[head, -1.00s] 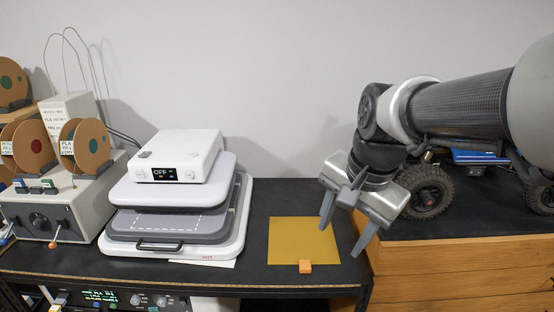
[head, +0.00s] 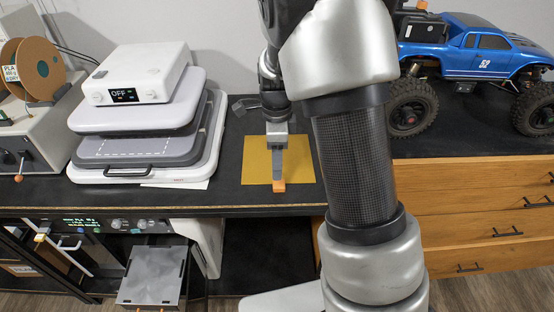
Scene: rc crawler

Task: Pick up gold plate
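The gold plate (head: 256,160) is a thin flat square lying on the black bench top, right of the heat press.
A white heat press (head: 150,130) stands left of the plate. A wooden drawer cabinet (head: 480,190) is at right, with a blue crawler truck (head: 475,50) on top. Filament spools (head: 38,68) stand at far left. The bench's front edge lies close to the plate.

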